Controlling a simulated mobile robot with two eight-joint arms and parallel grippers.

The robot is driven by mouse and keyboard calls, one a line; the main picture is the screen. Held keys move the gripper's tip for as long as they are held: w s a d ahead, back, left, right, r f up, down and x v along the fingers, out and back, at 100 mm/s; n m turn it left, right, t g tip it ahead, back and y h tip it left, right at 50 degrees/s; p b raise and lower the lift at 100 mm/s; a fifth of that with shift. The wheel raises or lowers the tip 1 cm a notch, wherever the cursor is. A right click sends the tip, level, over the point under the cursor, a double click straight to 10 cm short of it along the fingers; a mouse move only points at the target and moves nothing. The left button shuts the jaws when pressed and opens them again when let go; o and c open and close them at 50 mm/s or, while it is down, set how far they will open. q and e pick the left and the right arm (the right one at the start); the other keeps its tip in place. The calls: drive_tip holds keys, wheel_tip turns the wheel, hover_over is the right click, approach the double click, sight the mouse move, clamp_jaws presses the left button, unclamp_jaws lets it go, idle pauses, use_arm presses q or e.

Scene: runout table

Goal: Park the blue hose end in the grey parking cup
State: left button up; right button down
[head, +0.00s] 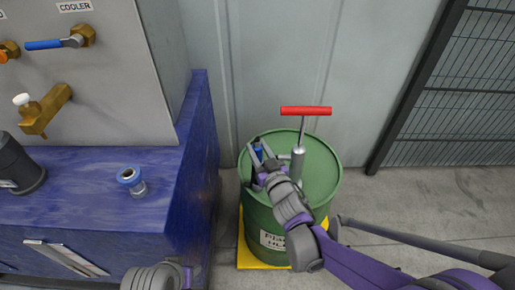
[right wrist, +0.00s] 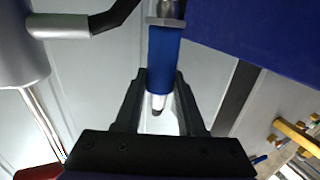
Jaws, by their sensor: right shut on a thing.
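The blue hose end (head: 258,151) is in my right gripper (head: 262,164), over the left part of the green drum's top. In the right wrist view the blue sleeve (right wrist: 164,58) stands between the two black fingers of my right gripper (right wrist: 160,82), its metal tip pointing down the picture. The jaws are shut on it. A short metal fitting with a blue ring (head: 130,177) stands on the blue bench. A dark grey cylinder (head: 18,167) stands at its left edge; I cannot tell which is the parking cup. Of my left arm only a part shows at the bottom; its jaws are hidden.
The green drum (head: 290,215) carries a pump with a red T-handle (head: 306,111), close right of my right gripper. The blue bench (head: 90,215) has brass valves (head: 45,110) above it. A mesh fence (head: 440,110) stands at right.

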drive_tip(key=shift+f+b, duration=1.9)
drive_tip(key=shift+f, duration=1)
drive_tip(key=shift+b, duration=0.35)
drive_tip(key=shift+f+b, duration=1.85)
drive_tip(key=shift+f, duration=0.6)
drive_tip(key=shift+c, duration=2.2)
unclamp_jaws()
drive_tip(key=v, duration=1.1)
drive_tip(key=shift+p, duration=0.45)
